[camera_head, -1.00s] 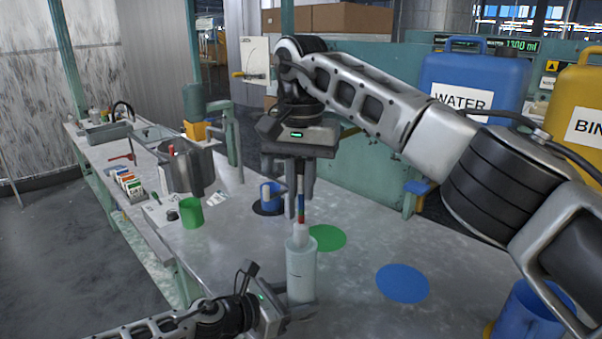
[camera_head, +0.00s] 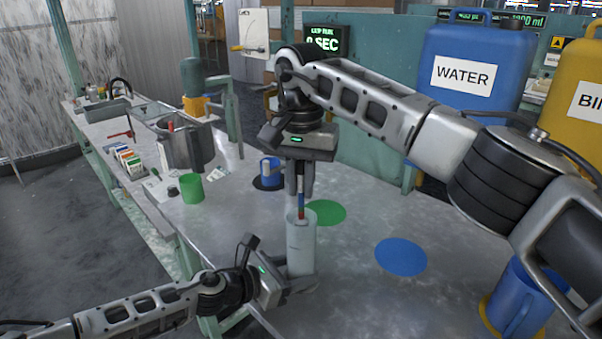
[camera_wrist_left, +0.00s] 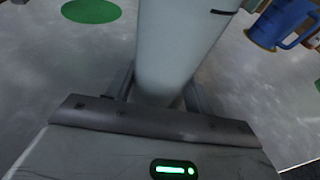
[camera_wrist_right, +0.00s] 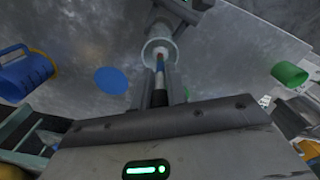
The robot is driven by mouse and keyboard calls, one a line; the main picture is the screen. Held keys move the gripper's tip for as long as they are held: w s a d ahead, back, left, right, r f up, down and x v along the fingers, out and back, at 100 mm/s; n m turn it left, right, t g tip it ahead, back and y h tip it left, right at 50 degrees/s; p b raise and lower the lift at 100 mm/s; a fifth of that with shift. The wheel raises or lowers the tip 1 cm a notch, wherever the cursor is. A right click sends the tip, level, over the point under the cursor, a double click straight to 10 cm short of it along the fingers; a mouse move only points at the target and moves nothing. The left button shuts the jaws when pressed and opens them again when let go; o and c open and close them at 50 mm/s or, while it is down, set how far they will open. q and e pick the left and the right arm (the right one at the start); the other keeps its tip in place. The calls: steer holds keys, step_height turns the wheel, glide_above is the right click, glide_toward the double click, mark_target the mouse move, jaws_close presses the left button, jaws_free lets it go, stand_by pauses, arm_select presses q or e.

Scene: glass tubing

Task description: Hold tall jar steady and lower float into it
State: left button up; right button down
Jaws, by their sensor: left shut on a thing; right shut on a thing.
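The tall jar (camera_head: 301,250), pale and translucent, stands upright on the bench. My left gripper (camera_head: 292,286) is shut around its lower part, also seen in the left wrist view, where the jar (camera_wrist_left: 178,45) rises between the fingers. My right gripper (camera_head: 301,187) is above the jar, shut on the upper stem of the float (camera_head: 301,205). The stem's blue and red bands show just above the jar mouth. In the right wrist view the float's stem (camera_wrist_right: 159,78) points into the round jar mouth (camera_wrist_right: 160,47). The float's lower body is hidden inside the jar.
A green disc (camera_head: 326,212) and a blue disc (camera_head: 401,257) lie on the bench. A blue mug (camera_head: 270,172) and green cup (camera_head: 192,188) stand behind to the left. A blue jug (camera_head: 520,300) stands at right. Bench is clear around the blue disc.

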mark_target(301, 162)
steer(key=shift+f, duration=2.2)
steer(key=shift+f, duration=0.1)
steer(key=c, duration=1.3)
jaws_free()
step_height(301, 162, up, 12)
steer(key=shift+r, duration=0.1)
